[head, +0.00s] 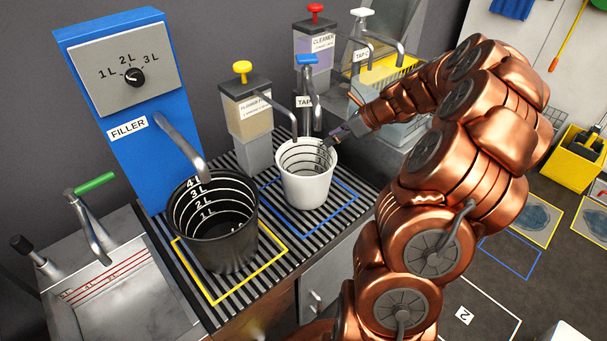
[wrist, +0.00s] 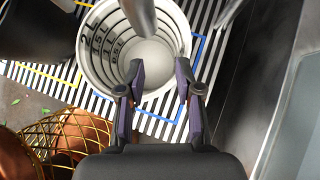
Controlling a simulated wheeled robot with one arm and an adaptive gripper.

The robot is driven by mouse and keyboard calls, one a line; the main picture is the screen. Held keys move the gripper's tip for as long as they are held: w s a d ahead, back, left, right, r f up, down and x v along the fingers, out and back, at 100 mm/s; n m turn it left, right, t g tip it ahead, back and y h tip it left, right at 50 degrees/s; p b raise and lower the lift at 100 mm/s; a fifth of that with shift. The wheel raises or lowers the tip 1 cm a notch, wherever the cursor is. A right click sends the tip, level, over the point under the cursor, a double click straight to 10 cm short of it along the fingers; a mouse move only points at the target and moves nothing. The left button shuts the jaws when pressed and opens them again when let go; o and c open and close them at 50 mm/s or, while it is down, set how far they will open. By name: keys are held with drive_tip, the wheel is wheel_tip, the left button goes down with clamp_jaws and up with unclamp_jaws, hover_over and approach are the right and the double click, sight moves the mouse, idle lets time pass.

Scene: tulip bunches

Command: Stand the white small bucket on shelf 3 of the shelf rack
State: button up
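The white small bucket (head: 307,187) stands upright on the striped grating inside a blue outline, under a tap spout. Dark volume marks show on its inner wall. It also shows in the wrist view (wrist: 92,52), seen from above, with no contents that I can make out. My gripper (head: 333,141) is at the bucket's back right rim in the head view. In the wrist view my gripper (wrist: 161,78) is open, its two fingers apart over the near rim. I cannot tell whether they touch the bucket. I cannot identify the shelf rack in either view.
A black bucket (head: 213,230) stands left of the white one, in a yellow outline under the blue filler (head: 120,120). Dispensers with spouts (head: 246,112) stand close behind. A metal sink (head: 130,300) is at the lower left. Open floor with marked outlines (head: 515,255) lies to the right.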

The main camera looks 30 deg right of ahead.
drive_tip(key=shift+m+t, duration=0.3)
drive_tip(key=shift+m, duration=0.6)
drive_tip(key=w+f, duration=0.1)
drive_tip(key=f, duration=0.1)
drive_tip(key=w+f, duration=0.1)
drive_tip(key=f, duration=0.1)
drive_tip(key=w+f, duration=0.2)
drive_tip(key=shift+d+f, duration=0.15)
drive_tip(key=shift+d, duration=0.2)
drive_tip(key=shift+w+f, duration=0.25)
drive_tip(key=shift+h, duration=0.3)
drive_tip(key=shift+c, duration=0.3)
clamp_jaws()
